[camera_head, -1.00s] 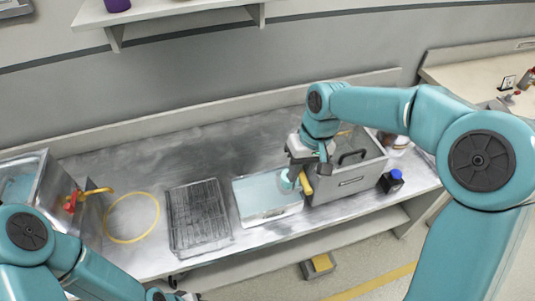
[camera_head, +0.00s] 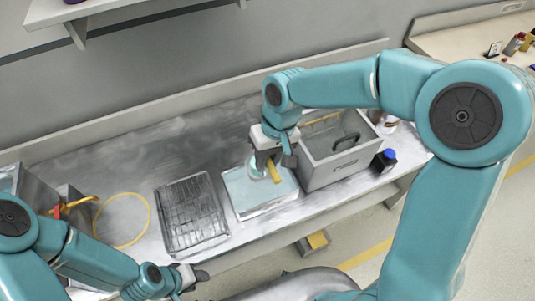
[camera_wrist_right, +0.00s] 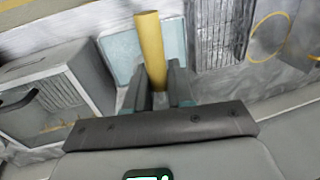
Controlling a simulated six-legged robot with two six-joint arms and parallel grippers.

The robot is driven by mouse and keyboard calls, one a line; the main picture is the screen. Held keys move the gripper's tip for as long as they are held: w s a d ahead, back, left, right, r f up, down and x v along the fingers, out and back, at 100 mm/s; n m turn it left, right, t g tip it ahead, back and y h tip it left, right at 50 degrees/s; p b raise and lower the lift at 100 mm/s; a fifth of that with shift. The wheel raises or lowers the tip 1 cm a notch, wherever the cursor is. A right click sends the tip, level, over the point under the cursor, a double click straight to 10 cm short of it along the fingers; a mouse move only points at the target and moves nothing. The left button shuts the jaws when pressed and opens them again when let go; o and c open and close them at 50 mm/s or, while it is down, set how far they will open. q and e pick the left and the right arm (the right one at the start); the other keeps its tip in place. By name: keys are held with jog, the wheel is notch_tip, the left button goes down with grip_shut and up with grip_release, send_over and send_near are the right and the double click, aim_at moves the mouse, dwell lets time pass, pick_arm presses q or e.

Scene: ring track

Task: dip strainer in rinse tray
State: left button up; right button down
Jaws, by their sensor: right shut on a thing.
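The rinse tray (camera_head: 240,203) is a shallow white tray with pale blue water, on the metal counter between a wire rack and a grey bin. My right gripper (camera_head: 274,158) is over the tray's far part, shut on the strainer's yellow handle (camera_head: 273,172). The strainer's pale round head (camera_head: 257,166) shows just left of the gripper, at the tray; whether it touches the water I cannot tell. In the right wrist view the yellow handle (camera_wrist_right: 150,45) stands between the fingers, with the tray (camera_wrist_right: 118,55) behind. My left gripper (camera_head: 190,277) is low in front of the counter, its jaws unclear.
A wire rack (camera_head: 192,215) lies left of the tray. A grey bin (camera_head: 337,171) with a dark handle stands close on the right, beside a blue-capped dark bottle (camera_head: 384,161). A yellow hose loop (camera_head: 149,222) lies at left. The counter behind the rack is clear.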

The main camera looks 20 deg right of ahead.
pick_arm(q)
notch_tip(320, 180, down, 10)
jog(key=s+b, duration=0.1)
jog(key=b, duration=0.9)
jog(key=shift+a, duration=0.15)
pick_arm(e)
notch_tip(320, 180, down, 13)
jog(key=shift+r, duration=0.1)
dwell(1.3)
pick_arm(q)
notch_tip(320, 180, up, 7)
jog(key=p, duration=0.7)
pick_arm(e)
notch_tip(320, 180, up, 9)
pick_arm(q)
jog(key=shift+f, duration=0.1)
dwell(1.1)
